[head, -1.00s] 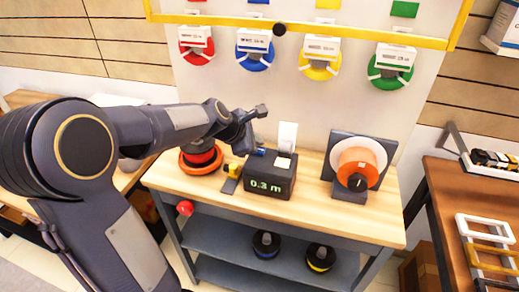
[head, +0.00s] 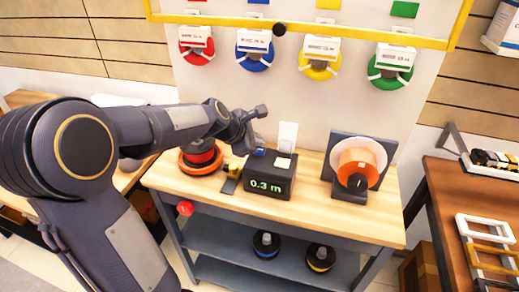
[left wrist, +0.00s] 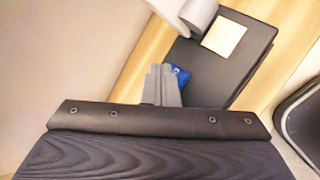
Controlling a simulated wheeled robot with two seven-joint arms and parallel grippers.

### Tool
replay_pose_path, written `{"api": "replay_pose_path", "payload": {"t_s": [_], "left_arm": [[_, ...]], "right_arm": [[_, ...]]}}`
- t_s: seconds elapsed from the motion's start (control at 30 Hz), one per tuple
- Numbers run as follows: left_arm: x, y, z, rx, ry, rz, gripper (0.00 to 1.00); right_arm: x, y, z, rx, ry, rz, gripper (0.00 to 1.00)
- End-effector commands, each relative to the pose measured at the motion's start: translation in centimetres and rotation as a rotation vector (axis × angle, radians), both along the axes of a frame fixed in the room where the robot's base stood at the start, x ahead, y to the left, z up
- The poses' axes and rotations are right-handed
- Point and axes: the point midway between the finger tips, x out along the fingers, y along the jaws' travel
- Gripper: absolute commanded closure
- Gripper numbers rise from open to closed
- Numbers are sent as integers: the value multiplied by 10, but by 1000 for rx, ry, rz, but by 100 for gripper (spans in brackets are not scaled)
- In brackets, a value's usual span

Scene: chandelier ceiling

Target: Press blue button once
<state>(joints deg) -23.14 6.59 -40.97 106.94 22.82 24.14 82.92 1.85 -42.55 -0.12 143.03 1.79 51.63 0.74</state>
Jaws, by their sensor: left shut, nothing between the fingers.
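A black box (head: 268,186) with a green "0.3 m" display stands on the wooden workbench (head: 320,215). The blue button (head: 260,152) is on its top at the left, and a pale square (head: 283,162) lies to its right. My left gripper (head: 244,149) points down just left of the blue button. In the left wrist view its shut, empty fingers (left wrist: 163,84) overlap the left edge of the blue button (left wrist: 181,76), which is partly hidden. I cannot tell whether they touch. My right gripper is not in view.
A red-and-black spool (head: 200,158) stands left of the box, with a small yellow part (head: 235,170) between. An orange reel (head: 360,162) on a stand is at the right. Coloured spools hang on the panel behind. Bare benchtop lies between box and reel.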

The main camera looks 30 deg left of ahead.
Motion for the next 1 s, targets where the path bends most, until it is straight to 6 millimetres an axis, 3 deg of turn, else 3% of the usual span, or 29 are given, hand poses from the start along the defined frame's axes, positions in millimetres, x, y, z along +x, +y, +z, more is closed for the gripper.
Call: {"api": "replay_pose_path", "payload": {"t_s": [1.0], "left_arm": [[0,0,-10,0,0,0,100]], "right_arm": [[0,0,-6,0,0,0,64]]}}
